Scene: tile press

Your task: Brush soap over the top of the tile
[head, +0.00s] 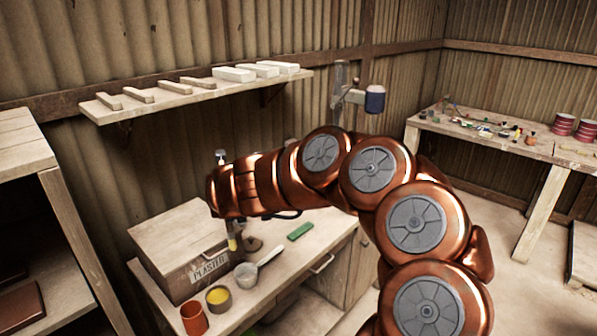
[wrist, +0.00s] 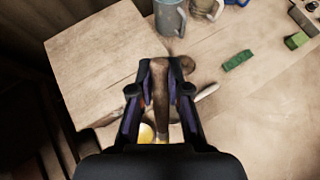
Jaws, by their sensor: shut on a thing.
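My gripper (wrist: 160,68) is shut on the brown wooden handle (wrist: 160,95) of what looks like a brush. In the head view the brush (head: 233,242) hangs down with a yellowish lower end, below my copper wrist, beside the plaster box. The fingers are mostly hidden there. A bowl of yellow stuff (head: 218,297), perhaps the soap, stands on the bench in front of the box; a bit of yellow (wrist: 146,133) shows under the gripper in the wrist view. A small round brown thing (head: 253,244) lies behind the brush; I cannot tell if it is the tile.
The box marked PLASTER (head: 178,288) stands at the bench's left. An orange cup (head: 194,319), a white-handled scoop (head: 268,256) and a green block (head: 300,231) are on the bench. A grey mug (wrist: 170,18) stands near the box.

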